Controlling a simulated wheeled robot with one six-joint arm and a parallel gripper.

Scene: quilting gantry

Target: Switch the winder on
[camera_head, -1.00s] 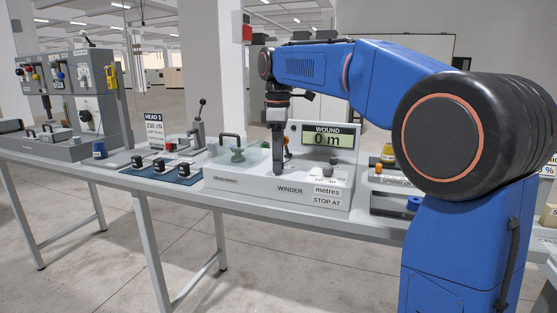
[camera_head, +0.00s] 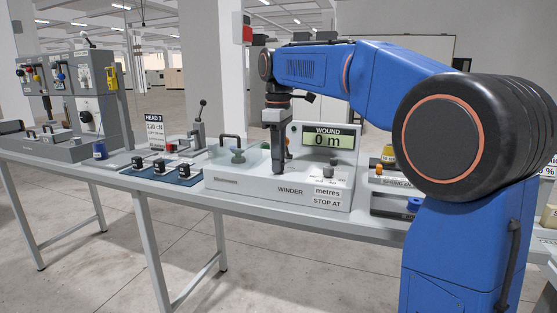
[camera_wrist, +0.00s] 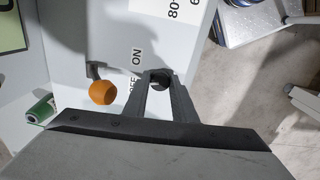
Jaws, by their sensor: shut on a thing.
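The winder (camera_head: 240,187) is a pale grey box on the bench, with a display (camera_head: 328,140) reading "0 m". My gripper (camera_head: 279,170) points down onto its top, left of the display. In the wrist view my gripper (camera_wrist: 160,88) is shut on a small dark round-tipped switch (camera_wrist: 159,78). An "ON" label (camera_wrist: 137,57) lies just beyond it, and an "OFF" label beside the fingers is partly hidden. An orange ball knob (camera_wrist: 103,93) on a dark arm stands left of the fingers, apart from them.
A clear cover (camera_head: 225,155) with a green spool (camera_head: 238,156) stands on the winder's left. A dark knob (camera_head: 328,171) sits by the "metres" and "STOP AT" labels. A blue mat (camera_head: 150,173) with several dark blocks lies left. Other machines stand farther left.

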